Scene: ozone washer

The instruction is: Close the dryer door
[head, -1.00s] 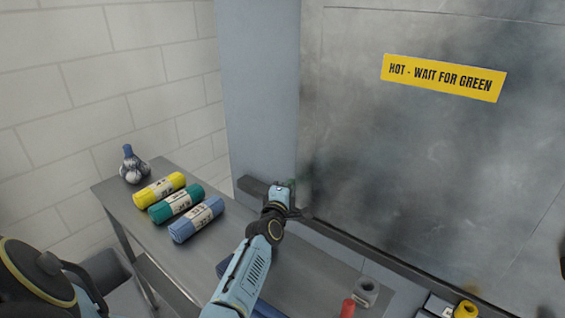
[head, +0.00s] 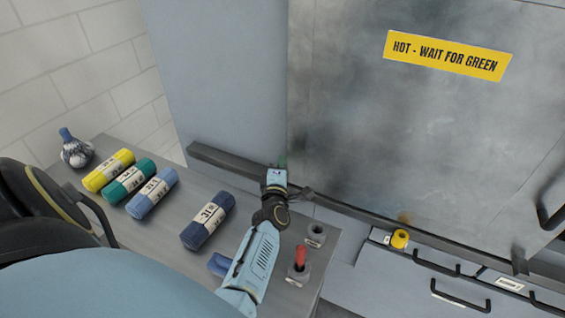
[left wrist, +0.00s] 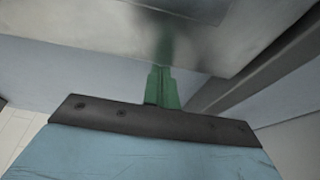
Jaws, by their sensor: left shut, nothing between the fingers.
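The dryer door (head: 400,130) is a large grey metal panel with a yellow "HOT - WAIT FOR GREEN" sign (head: 447,56). It fills the right of the head view and looks nearly flush with its front, but I cannot tell whether it is fully closed. My left gripper (head: 282,163) is at the door's lower left edge, beside the dark rail. In the left wrist view its green fingers (left wrist: 162,88) are together and empty, pointing at a metal surface (left wrist: 120,35). Whether they touch it is unclear. My right gripper is not in view.
A grey side table (head: 170,240) holds several rolled cloths, including a dark blue roll (head: 208,220), and a tied bundle (head: 76,149). A red-handled item (head: 299,260) stands near its right end. A dark rail (head: 350,208) runs below the door. Handles (head: 460,296) protrude at lower right.

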